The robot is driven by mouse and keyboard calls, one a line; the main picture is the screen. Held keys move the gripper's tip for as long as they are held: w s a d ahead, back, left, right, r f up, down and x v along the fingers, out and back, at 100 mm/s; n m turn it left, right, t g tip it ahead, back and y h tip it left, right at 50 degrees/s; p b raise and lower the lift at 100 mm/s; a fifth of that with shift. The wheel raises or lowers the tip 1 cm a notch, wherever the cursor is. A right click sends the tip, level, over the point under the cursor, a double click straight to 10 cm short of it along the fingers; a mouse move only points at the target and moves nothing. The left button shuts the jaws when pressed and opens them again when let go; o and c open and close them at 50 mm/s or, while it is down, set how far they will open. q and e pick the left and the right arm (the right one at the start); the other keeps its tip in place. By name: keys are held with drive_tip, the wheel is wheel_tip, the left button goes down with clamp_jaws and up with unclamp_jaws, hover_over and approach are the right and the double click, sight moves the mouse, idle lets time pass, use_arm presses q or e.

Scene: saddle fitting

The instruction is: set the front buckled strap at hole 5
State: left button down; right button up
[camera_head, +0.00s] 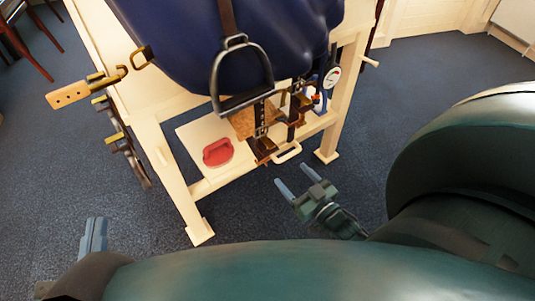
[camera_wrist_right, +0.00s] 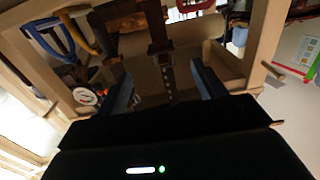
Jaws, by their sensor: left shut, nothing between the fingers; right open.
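The dark blue saddle (camera_head: 240,45) sits on a pale wooden stand, with a metal stirrup (camera_head: 241,80) hanging at its side. Below it hang two dark straps: one with visible holes (camera_head: 260,118) and another beside it to the right (camera_head: 292,115). I cannot tell which is the front strap, nor read the hole number. My right gripper (camera_head: 294,180) is open and empty, in front of and below the straps. In the right wrist view a holed strap (camera_wrist_right: 168,72) shows between its fingers, farther off. My left gripper (camera_head: 95,232) is shut and empty at lower left, well away from the saddle.
A red object (camera_head: 217,152) lies on the stand's low shelf (camera_head: 195,135). A round white dial (camera_head: 332,76) hangs right of the straps. More straps and metal fittings (camera_head: 120,130) hang at the stand's left. The carpet in front (camera_head: 250,215) is clear.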

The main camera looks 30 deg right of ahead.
sight(271, 150)
drive_tip(key=w+b, duration=0.1)
drive_tip(key=w, duration=0.2)
drive_tip(key=w+b, duration=0.1)
drive_tip(key=w, duration=0.3)
drive_tip(key=w+b, duration=0.1)
drive_tip(key=w, duration=0.3)
drive_tip(key=shift+a, duration=0.25)
use_arm(q)
drive_tip(key=shift+w+d+r+t+h, duration=0.15)
drive_tip(key=shift+d+r+t+h, duration=0.15)
drive_tip(key=shift+h, duration=0.2)
use_arm(e)
drive_tip(key=shift+w, duration=0.15)
drive_tip(key=shift+c, duration=0.2)
